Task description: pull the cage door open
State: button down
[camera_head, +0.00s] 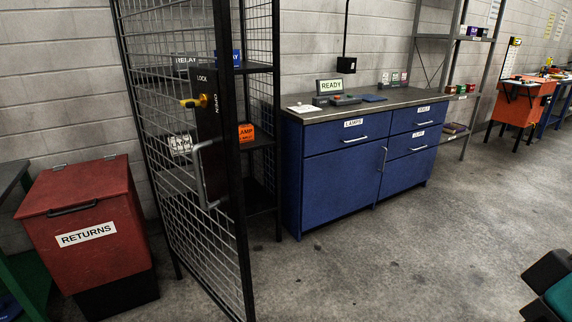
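The cage door (165,150) is a black-framed wire mesh panel at left, in front of dark shelves. It looks closed, though its latch edge is hard to make out. A black lock plate (208,130) near its right edge is marked LOCK at the top and OPEN, sideways, at the right. A yellow lever (194,102) on the plate lies about level, its grip pointing left. Below it is an upright grey pull handle (202,178). No gripper fingers show in the head view, and nothing touches the door, lever or handle.
A red RETURNS bin (82,235) stands left of the cage. A blue cabinet (335,175) with drawers stands to its right. Boxes, including an orange one (246,133), sit on the cage shelves. A dark and teal shape enters at lower right. The grey floor (390,260) is clear.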

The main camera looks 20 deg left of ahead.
aim_at(216, 120)
jog(key=i, duration=0.75)
jog(key=u, duration=1)
jog(key=i, duration=0.45)
jog(key=u, duration=0.5)
